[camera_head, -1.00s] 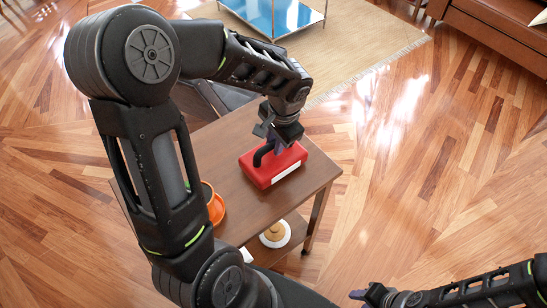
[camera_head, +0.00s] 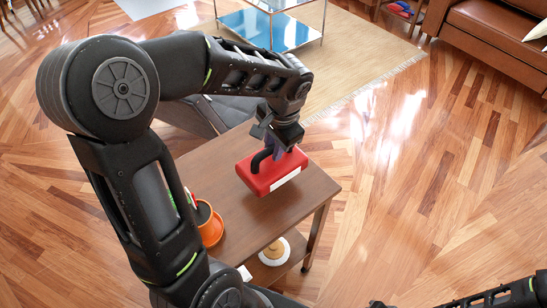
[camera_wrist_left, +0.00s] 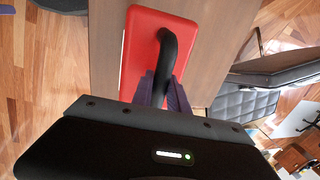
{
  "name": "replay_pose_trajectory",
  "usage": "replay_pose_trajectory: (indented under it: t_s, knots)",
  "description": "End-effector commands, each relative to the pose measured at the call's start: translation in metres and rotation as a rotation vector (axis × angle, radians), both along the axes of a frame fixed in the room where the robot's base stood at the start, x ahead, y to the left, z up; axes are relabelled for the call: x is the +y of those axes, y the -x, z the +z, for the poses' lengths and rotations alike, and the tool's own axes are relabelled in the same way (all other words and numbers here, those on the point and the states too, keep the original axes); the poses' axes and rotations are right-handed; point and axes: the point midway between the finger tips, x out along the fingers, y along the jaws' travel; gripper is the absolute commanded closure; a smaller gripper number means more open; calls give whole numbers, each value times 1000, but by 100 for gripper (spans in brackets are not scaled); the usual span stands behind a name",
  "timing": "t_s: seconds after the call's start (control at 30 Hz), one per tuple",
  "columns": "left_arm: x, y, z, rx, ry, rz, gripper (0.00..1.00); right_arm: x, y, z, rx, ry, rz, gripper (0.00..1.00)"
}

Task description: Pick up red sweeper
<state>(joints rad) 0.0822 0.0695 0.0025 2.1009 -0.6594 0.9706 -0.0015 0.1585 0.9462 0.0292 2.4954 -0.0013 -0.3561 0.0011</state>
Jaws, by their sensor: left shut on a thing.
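The red sweeper (camera_head: 272,177) is a red block with a black curved handle and a white strip along its front side. It is over the small brown wooden table, and I cannot tell for sure whether it touches the top or hangs just above it. My left gripper (camera_head: 275,146) is shut on the black handle from above. In the left wrist view, the purple fingers (camera_wrist_left: 163,90) close around the handle, with the red block (camera_wrist_left: 148,50) below. My right gripper (camera_head: 377,304) barely shows at the bottom edge, and its jaws are cut off.
The wooden table (camera_head: 298,205) has an orange bowl (camera_head: 210,226) at its left and a lower shelf with a white and tan item (camera_head: 274,250). A grey cushioned seat (camera_head: 228,110) stands behind it. A glass table (camera_head: 270,28) is farther back. Floor to the right is clear.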

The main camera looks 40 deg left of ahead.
Motion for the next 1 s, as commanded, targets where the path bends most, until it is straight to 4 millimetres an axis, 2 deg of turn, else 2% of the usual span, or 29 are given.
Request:
replay_pose_trajectory:
  t_s: [0.1, 0.3, 0.9, 0.93, 1.0]
  knots:
    - [0, -1, 24, -5, -1, 1, 100, 0, 0, 0, 0, 0, 0, 64]
    - [0, -1, 46, -2, 1, 1, 100, 0, 0, -1, 0, 0, 0, 64]
    - [0, 0, 48, 0, 0, 0, 100, 0, 0, -1, 0, 0, 0, 64]
    - [0, 0, 48, 0, 0, 0, 82, 0, 0, -1, 0, 0, 0, 64]
    - [0, 0, 48, 0, 0, 0, 88, 0, 0, -1, 0, 0, 0, 64]
